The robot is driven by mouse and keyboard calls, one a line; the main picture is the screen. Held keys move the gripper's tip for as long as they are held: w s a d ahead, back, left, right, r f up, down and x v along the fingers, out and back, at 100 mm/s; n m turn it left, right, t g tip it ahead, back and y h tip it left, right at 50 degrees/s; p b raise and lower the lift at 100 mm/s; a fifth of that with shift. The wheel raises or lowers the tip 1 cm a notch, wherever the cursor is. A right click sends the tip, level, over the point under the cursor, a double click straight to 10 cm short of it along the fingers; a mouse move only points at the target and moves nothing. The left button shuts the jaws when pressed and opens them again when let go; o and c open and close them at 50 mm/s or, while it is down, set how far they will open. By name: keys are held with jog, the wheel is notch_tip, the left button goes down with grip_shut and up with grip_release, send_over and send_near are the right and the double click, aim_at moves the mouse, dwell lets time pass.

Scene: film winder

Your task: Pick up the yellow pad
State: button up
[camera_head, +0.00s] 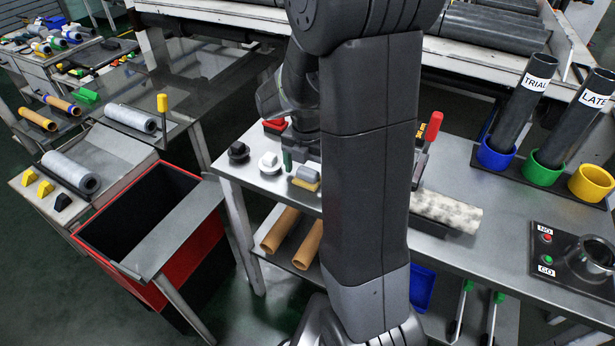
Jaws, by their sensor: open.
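A small yellow pad (305,185) lies near the front left part of the grey worktable (245,185), with a grey block-like piece on or against its top. My gripper (304,150) is only partly in view, left of my large upright arm link and a little above and behind the pad. It is open and I see nothing held in it. The fingertips are hard to make out, so I cannot tell the exact gap to the pad.
Black (238,152) and white (269,162) knobs stand left of the pad. A mottled roll (446,211) and a red-handled clamp (428,140) are to the right. A red bin (190,250) stands lower left. My arm hides the table's middle.

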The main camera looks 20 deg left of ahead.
aim_at(308, 170)
jog(key=shift+f, duration=0.4)
jog(key=shift+c, duration=0.5)
jog(key=c, duration=1)
jog(key=shift+r, duration=0.15)
notch_tip(308, 170, up, 10)
jog(key=shift+f+p, duration=0.1)
jog(key=shift+p, duration=0.2)
